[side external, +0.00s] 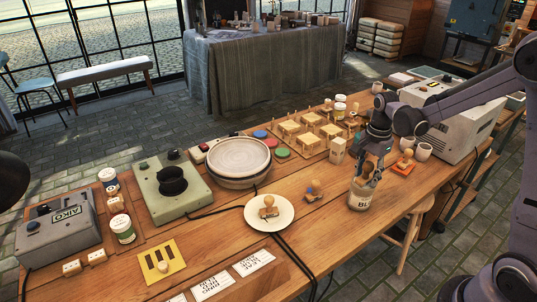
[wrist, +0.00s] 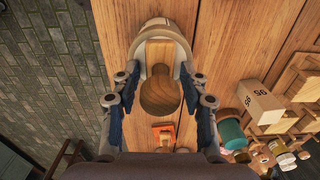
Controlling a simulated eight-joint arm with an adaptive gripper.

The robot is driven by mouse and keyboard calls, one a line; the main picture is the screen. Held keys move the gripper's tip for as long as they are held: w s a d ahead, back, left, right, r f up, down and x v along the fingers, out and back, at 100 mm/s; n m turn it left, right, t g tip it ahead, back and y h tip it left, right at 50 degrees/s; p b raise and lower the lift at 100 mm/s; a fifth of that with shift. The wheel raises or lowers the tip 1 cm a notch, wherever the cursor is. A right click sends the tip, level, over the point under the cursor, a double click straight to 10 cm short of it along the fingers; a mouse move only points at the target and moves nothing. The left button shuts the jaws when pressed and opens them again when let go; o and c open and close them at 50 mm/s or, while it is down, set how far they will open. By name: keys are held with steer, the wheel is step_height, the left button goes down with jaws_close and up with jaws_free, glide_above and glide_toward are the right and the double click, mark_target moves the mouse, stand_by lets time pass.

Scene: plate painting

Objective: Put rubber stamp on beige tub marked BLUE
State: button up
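The beige tub marked BL… (side external: 361,198) stands upright near the table's right edge; the rest of its label is hidden. In the wrist view its pale rim (wrist: 151,27) shows beyond a rubber stamp (wrist: 160,95) with a round wooden knob and block. This stamp appears to be at the tub's mouth; whether it rests there is hard to tell. My gripper (side external: 370,176) points down over the tub. In the wrist view my gripper (wrist: 160,75) has its blue-padded fingers on either side of the stamp, with visible gaps. The side view mostly hides this stamp behind the fingers.
Another stamp (side external: 268,207) sits on a white plate (side external: 285,221). A stamp with a blue mark (side external: 314,189) stands on the table, and one (side external: 407,154) is on an orange pad (side external: 402,168). White cups (side external: 424,151) and a grey machine (side external: 455,120) stand behind my gripper.

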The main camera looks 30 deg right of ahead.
mark_target(370, 163)
steer(key=shift+r, duration=0.1)
step_height(370, 163, up, 12)
steer(key=shift+f, duration=0.1)
steer(key=shift+a+r, duration=0.1)
steer(key=shift+r, duration=0.1)
steer(key=s+a+n+t, duration=0.7)
steer(key=s+a+n, duration=0.3)
steer(key=a+n, duration=0.4)
steer(key=n, duration=0.4)
steer(key=shift+s+a, duration=0.2)
steer(key=shift+s, duration=0.15)
